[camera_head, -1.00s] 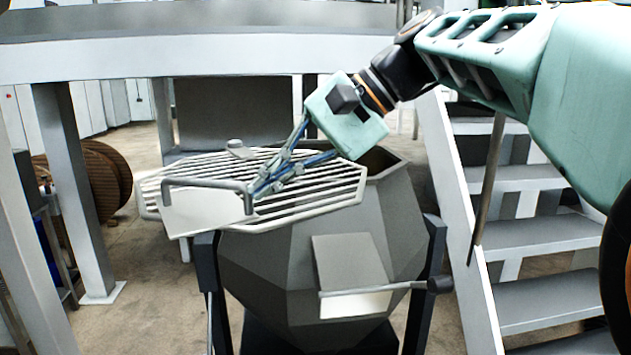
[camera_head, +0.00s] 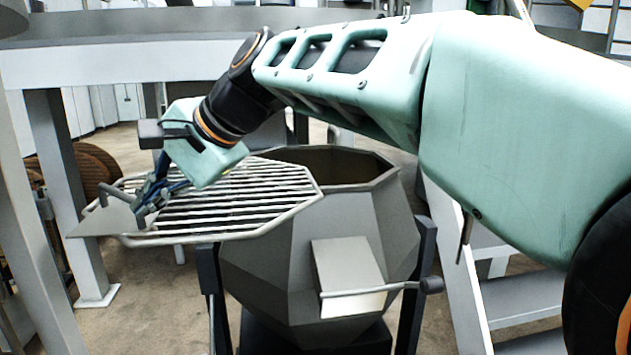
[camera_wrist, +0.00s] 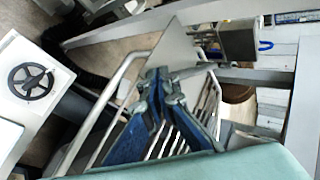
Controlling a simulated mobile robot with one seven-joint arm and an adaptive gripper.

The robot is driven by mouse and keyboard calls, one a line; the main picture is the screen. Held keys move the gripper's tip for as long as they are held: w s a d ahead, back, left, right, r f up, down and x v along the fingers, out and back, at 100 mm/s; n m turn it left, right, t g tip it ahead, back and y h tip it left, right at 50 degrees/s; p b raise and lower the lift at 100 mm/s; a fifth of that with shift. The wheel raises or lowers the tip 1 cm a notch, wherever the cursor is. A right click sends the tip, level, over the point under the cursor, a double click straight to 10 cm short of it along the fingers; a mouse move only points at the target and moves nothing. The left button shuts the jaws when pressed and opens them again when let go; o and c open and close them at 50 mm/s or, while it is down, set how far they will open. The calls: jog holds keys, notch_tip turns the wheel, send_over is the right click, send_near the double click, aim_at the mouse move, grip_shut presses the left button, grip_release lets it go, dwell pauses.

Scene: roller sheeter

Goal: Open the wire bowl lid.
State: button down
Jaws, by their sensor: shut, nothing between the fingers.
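The wire bowl lid (camera_head: 255,195) is a grey grille of parallel bars with a flat plate and a bar handle (camera_head: 110,192) at its left end. It sits level, shifted to the left of the faceted grey bowl (camera_head: 300,260), and overhangs its left side. The dark bowl mouth (camera_head: 330,165) shows at the right. My gripper (camera_head: 140,208) is shut at the lid's left end, close beside the handle; I cannot tell whether they touch. In the wrist view, my blue fingers (camera_wrist: 155,85) are together over the lid's plate (camera_wrist: 167,50) and bars.
A front chute with a lever (camera_head: 355,291) sticks out of the bowl. Stairs (camera_head: 520,305) stand at the right, partly behind my arm. A grey post (camera_head: 62,190) and a wooden reel (camera_head: 95,170) stand at the left. The wrist view shows a handwheel (camera_wrist: 30,82).

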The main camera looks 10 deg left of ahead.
jog(key=a+p, duration=0.4)
jog(key=a, duration=0.5)
jog(key=shift+s, duration=0.45)
